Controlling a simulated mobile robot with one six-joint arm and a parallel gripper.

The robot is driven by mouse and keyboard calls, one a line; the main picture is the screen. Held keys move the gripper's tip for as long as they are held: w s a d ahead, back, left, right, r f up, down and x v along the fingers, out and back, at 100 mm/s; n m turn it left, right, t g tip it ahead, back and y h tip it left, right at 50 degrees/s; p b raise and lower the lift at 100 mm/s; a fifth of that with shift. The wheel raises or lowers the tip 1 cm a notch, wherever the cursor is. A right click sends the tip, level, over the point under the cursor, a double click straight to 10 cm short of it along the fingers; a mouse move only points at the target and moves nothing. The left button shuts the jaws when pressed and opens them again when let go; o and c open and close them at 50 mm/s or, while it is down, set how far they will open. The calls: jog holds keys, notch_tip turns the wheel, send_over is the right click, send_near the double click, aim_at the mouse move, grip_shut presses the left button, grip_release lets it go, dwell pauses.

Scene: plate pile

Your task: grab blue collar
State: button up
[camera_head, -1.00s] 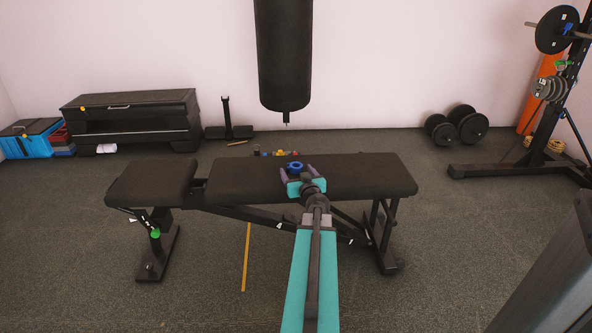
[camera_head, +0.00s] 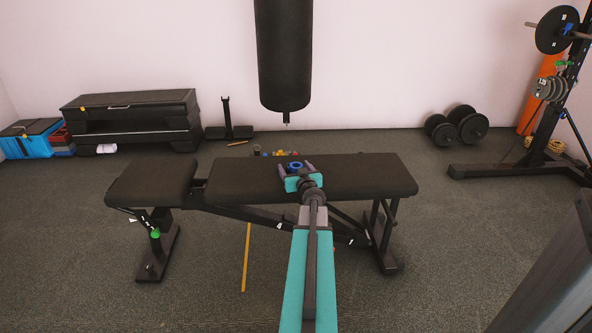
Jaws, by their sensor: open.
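The blue collar (camera_head: 296,166) is a small blue ring on the black padded bench (camera_head: 240,181). My gripper (camera_head: 298,168) is open, and its two purple fingers reach over the bench pad on either side of the collar. The teal gripper body is just in front of the collar and hides part of its near side. I cannot tell whether the fingers touch the collar.
A black punching bag (camera_head: 283,60) hangs behind the bench. Several small coloured items (camera_head: 278,153) show just beyond the bench's far edge. A rack (camera_head: 545,110) with weights stands at the right. The bench pad on both sides of my gripper is clear.

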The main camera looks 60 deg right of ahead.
jog(key=c, duration=1.2)
jog(key=shift+o, duration=0.2)
jog(key=shift+r+p, duration=0.35)
jog(key=shift+r, duration=0.4)
notch_tip(320, 180, up, 2)
jog(key=shift+r+p, duration=0.1)
jog(key=shift+p, duration=0.45)
jog(key=s+a+p, duration=0.1)
jog(key=s, duration=0.3)
jog(key=s+a+r, duration=0.1)
jog(key=s, duration=0.3)
jog(key=s+a+p, duration=0.1)
jog(key=s, duration=0.3)
jog(key=shift+s+a+r+p, duration=0.25)
jog(key=shift+s+a+p, duration=0.1)
jog(key=shift+a, duration=0.05)
jog(key=s+p, duration=0.1)
jog(key=p, duration=0.1)
jog(key=s+p, duration=0.1)
jog(key=p, duration=0.2)
jog(key=shift+a+p, duration=0.25)
jog(key=shift+p, duration=0.05)
jog(key=shift+s+a+p, duration=0.1)
jog(key=shift+s+p, duration=0.1)
jog(key=shift+p, duration=0.25)
